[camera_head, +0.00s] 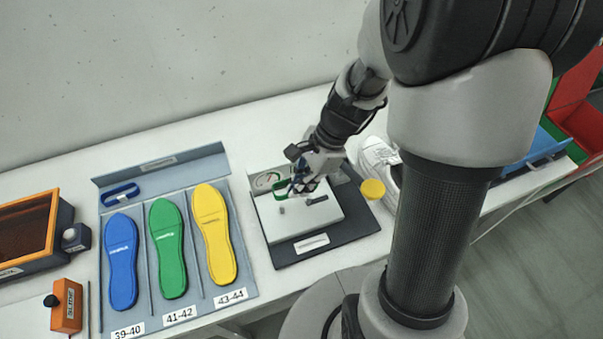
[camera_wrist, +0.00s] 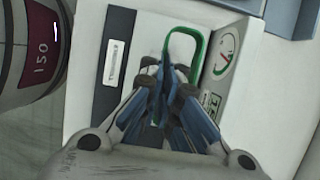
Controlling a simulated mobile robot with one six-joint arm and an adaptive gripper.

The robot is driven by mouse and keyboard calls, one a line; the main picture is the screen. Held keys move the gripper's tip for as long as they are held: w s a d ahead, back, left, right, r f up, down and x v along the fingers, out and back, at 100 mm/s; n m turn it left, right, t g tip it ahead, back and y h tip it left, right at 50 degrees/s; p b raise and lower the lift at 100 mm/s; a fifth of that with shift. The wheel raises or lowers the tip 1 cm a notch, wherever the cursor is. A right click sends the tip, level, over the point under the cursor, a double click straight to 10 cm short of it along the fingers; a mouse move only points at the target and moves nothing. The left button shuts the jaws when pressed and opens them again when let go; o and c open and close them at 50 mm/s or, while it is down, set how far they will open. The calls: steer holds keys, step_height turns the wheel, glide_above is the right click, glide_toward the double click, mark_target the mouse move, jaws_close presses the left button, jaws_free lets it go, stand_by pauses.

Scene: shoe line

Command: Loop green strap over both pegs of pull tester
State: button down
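The pull tester (camera_head: 298,222) is a white box on a dark base with a dial gauge (camera_head: 266,180) at its back left. The gauge also shows in the wrist view (camera_wrist: 226,52). My gripper (camera_head: 299,190) is over the tester's top. In the wrist view my gripper (camera_wrist: 167,68) has its blue fingers drawn together on one side of the green strap (camera_wrist: 202,42), whose loop stands out beyond the fingertips. The strap (camera_head: 285,183) is partly hidden by my gripper in the head view. A short grey peg (camera_head: 282,211) shows near a dark slot (camera_head: 317,199); the other peg cannot be made out.
Left of the tester, a grey tray (camera_head: 247,271) holds blue, green and yellow insoles and a blue strap (camera_head: 120,194). A yellow round object (camera_head: 373,189) and white shoe (camera_head: 380,157) stand close on the right. An orange box (camera_head: 67,306) lies far left.

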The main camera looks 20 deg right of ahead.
mark_target(319, 184)
steer(key=shift+a+f+b, duration=0.15)
steer(key=shift+f+b, duration=0.2)
steer(key=shift+f, duration=0.05)
steer(key=shift+f+b, duration=3.6)
steer(key=shift+f, duration=0.7)
steer(key=c, duration=2.3)
jaws_free()
steer(key=o, duration=0.6)
steer(key=v, duration=1.2)
